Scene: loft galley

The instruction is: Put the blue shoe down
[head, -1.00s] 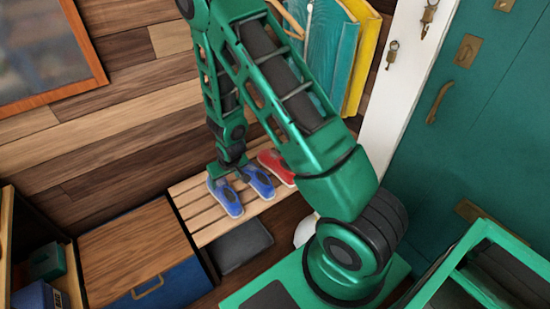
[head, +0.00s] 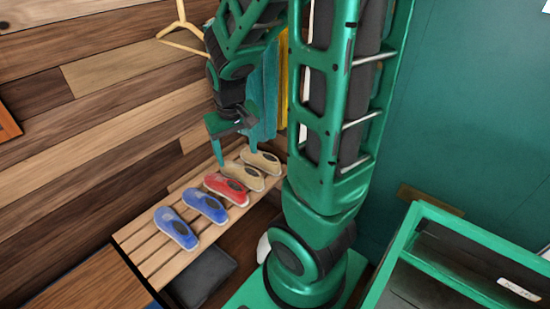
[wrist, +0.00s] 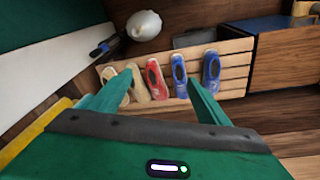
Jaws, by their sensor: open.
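Two blue shoes stand side by side on the slatted wooden bench (head: 150,267): one at the left end (head: 176,229) and one just right of it (head: 206,205). In the wrist view they show as the rightmost blue shoe (wrist: 211,70) and its neighbour (wrist: 179,75). I cannot tell which one the task means. My gripper (head: 236,157) is open and empty, above the bench near its right part. In the wrist view its two fingers (wrist: 150,97) are spread wide, with the shoes beyond them.
A red shoe (head: 227,190) and two beige shoes (head: 242,176) stand right of the blue ones. Hanging teal and yellow clothes (head: 265,90) are close behind my gripper. A dark tray (head: 203,277) lies below the bench. A green-framed cart (head: 450,235) stands at right.

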